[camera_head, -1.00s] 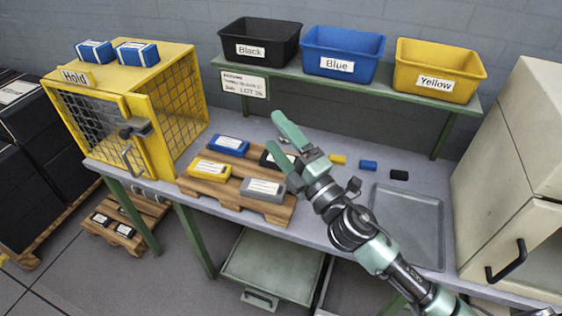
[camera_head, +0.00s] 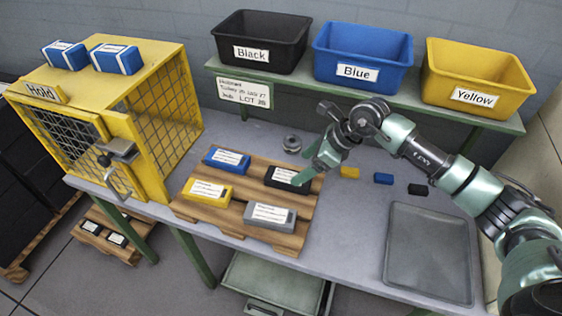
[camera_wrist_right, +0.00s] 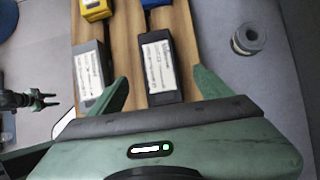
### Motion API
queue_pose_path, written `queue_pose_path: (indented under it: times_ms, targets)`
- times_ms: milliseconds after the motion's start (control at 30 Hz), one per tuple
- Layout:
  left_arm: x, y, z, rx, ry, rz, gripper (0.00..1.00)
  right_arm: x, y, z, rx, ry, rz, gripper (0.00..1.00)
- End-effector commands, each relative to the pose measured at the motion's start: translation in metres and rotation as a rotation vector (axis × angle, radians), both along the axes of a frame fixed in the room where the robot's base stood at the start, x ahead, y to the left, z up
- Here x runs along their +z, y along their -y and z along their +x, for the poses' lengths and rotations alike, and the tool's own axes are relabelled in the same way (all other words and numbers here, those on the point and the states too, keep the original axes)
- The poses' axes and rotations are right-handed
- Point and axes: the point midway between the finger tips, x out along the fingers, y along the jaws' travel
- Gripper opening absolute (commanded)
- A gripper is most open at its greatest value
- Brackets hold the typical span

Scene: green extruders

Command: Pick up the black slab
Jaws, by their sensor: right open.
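The black slab (camera_head: 287,178) with a white label lies flat on the wooden pallet (camera_head: 238,234), at its back right corner. In the right wrist view the black slab (camera_wrist_right: 157,66) lies ahead of the jaws, its near end between the fingertips. My right gripper (camera_head: 306,164) is open and empty, just above and beside the slab's right end. Its two green fingers also show in the wrist view (camera_wrist_right: 161,82), one either side of the slab, with no clear contact.
A blue slab (camera_head: 227,159), a yellow slab (camera_head: 207,190) and a grey slab (camera_head: 270,215) share the pallet. Small blocks and a grey tray (camera_head: 430,291) are to the right. The yellow cage (camera_head: 160,130) stands left.

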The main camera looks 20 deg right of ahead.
Motion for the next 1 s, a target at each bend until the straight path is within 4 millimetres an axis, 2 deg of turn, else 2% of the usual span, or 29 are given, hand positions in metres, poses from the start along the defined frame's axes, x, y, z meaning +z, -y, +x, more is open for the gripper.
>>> queue_pose_path:
  times_ms: [100, 167, 267, 400, 533, 633, 800, 967, 1000]
  targets:
    - [0.003, 0.001, 0.023, 0.0, 0.03, -0.002, 0.36, -0.003, 0.003, 0.001, 0.001, -0.005, -0.018, 0.79]
    - [0.006, 0.001, 0.025, 0.0, 0.034, -0.002, 0.36, -0.007, 0.001, 0.002, 0.0, -0.006, -0.017, 0.79]
    - [0.008, 0.0, 0.008, 0.0, 0.013, -0.001, 0.36, -0.017, -0.005, 0.005, 0.0, -0.007, -0.016, 0.79]
    - [0.016, -0.002, -0.029, 0.0, -0.04, 0.004, 0.36, -0.029, -0.013, 0.009, 0.0, -0.007, -0.015, 0.79]
    - [0.029, -0.003, -0.04, 0.0, -0.057, 0.005, 0.36, -0.046, -0.021, 0.013, 0.0, -0.008, -0.014, 0.79]
    - [0.03, -0.002, -0.031, 0.0, -0.044, 0.004, 0.36, -0.059, -0.027, 0.018, -0.001, -0.006, -0.014, 0.79]
    - [0.032, 0.0, 0.0, 0.0, 0.002, 0.0, 0.36, -0.068, -0.03, 0.02, 0.001, -0.003, -0.015, 0.79]
    - [0.032, 0.0, 0.004, 0.0, 0.007, -0.001, 0.36, -0.068, -0.03, 0.02, 0.001, -0.003, -0.015, 0.79]
    - [0.032, 0.0, 0.002, 0.0, 0.004, -0.001, 0.36, -0.068, -0.03, 0.02, 0.001, -0.003, -0.015, 0.68]
